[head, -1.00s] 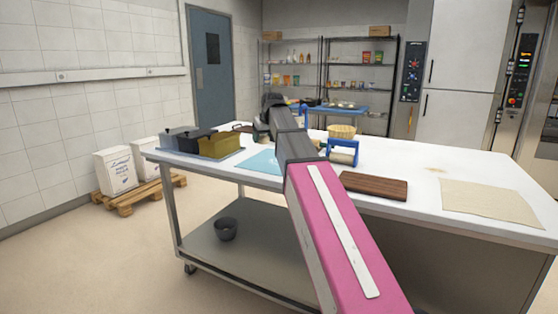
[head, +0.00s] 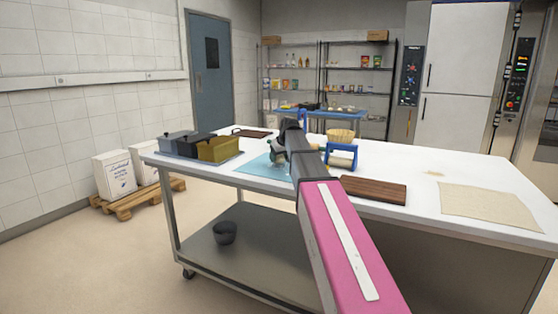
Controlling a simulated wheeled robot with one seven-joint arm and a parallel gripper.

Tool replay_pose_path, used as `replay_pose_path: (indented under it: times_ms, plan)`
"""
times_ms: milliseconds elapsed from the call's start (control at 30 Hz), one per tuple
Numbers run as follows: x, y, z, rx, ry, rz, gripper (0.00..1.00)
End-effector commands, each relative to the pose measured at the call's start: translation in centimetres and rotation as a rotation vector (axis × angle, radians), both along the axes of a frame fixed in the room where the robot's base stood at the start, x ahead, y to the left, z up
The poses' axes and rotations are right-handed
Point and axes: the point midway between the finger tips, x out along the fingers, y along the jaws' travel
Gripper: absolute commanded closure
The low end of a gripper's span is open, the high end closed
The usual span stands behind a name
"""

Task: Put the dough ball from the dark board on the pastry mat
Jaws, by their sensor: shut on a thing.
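The blue mat (head: 256,168), which I take for the pastry mat, lies flat on the white table left of my arm. My gripper (head: 280,158) is low over the mat's right part, partly covered by my own arm. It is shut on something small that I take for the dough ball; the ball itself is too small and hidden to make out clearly. A dark board (head: 252,132) with a handle lies at the table's far edge, and no ball shows on it. A brown wooden board (head: 374,190) lies bare right of my arm.
Dark and olive tins (head: 218,149) stand on a tray left of the mat. A blue-framed stand (head: 341,157) and a wicker basket (head: 340,135) are right of my arm. A beige cloth (head: 490,205) lies at the right. The table between cloth and basket is mostly clear.

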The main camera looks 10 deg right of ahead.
Motion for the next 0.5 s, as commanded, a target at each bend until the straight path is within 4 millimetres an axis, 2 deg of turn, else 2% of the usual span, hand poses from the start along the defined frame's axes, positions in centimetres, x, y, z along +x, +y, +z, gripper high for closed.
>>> replay_pose_path:
  times_ms: [100, 433, 467, 500]
  plan:
    - [-0.05, 0.03, -1.2, 0.0, 0.001, 0.001, 0.65]
    - [-0.02, 0.03, -1.4, 0.0, 0.001, 0.0, 0.65]
    - [-0.03, 0.03, -1.44, 0.0, 0.001, 0.0, 0.37]
    - [-0.01, 0.02, -1.4, 0.0, 0.0, 0.0, 0.24]
